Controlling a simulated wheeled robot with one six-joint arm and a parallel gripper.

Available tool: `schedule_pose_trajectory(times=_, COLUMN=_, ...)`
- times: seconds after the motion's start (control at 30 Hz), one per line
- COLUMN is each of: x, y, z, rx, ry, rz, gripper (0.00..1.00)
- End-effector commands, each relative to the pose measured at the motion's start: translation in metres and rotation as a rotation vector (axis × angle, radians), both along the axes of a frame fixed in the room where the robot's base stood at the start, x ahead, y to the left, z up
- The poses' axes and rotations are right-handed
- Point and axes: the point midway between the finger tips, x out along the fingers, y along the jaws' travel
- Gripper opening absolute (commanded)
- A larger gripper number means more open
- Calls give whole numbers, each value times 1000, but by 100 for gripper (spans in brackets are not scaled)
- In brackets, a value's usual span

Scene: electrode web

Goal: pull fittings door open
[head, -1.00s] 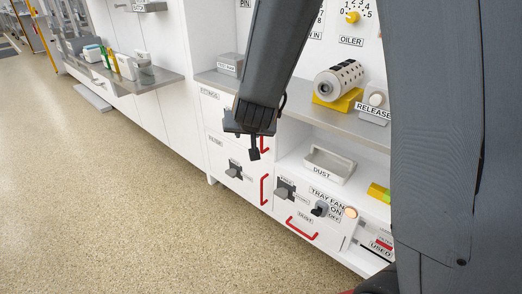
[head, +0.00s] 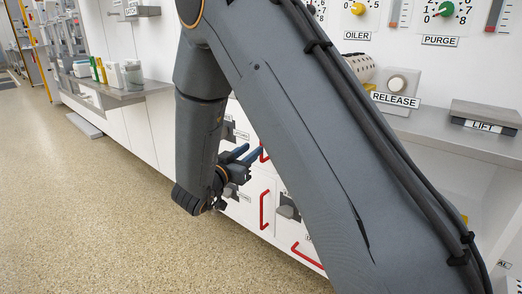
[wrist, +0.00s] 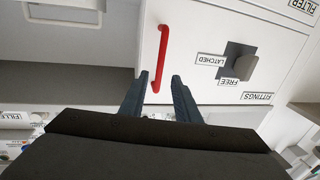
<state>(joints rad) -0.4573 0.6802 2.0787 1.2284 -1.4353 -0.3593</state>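The white fittings door (wrist: 185,30) fills the middle of the wrist view, seen upside down, with its FITTINGS label (wrist: 257,97). Its red bar handle (wrist: 160,55) runs up the picture; its near end lies between my fingertips. My gripper (wrist: 160,76) is open, and the fingers do not visibly touch the bar. The door's grey latch knob (wrist: 244,66) sits beside FREE and LATCHED labels; its exact setting is hard to tell. The door looks shut. In the head view my gripper (head: 252,153) is at the red handle (head: 264,153), and my arm hides much of the door.
Below is the filter door with another red handle (head: 264,210), and a third red handle (head: 307,256) lower right. A grey shelf (head: 130,95) with bottles juts out at the left. The speckled floor (head: 80,200) in front is clear.

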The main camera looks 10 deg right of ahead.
Motion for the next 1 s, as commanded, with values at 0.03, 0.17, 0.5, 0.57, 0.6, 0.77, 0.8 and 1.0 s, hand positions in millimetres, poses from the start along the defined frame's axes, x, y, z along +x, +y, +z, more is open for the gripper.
schedule_pose_trajectory(times=0.03, x=3, y=-3, z=-1, rx=-1, ry=-3, rz=-4, gripper=29)
schedule_pose_trajectory(times=0.17, x=15, y=-16, z=-1, rx=-1, ry=-4, rz=-7, gripper=29)
schedule_pose_trajectory(times=0.5, x=49, y=-47, z=-1, rx=-1, ry=-1, rz=-3, gripper=29)
schedule_pose_trajectory(times=0.57, x=52, y=-50, z=-1, rx=-1, ry=-1, rz=-3, gripper=29)
schedule_pose_trajectory(times=0.6, x=53, y=-51, z=0, rx=-1, ry=-1, rz=-2, gripper=29)
schedule_pose_trajectory(times=0.77, x=55, y=-52, z=0, rx=-1, ry=-1, rz=-1, gripper=29)
schedule_pose_trajectory(times=0.8, x=55, y=-52, z=0, rx=-1, ry=-1, rz=-1, gripper=29)
schedule_pose_trajectory(times=1.0, x=55, y=-52, z=0, rx=-1, ry=-1, rz=-1, gripper=12)
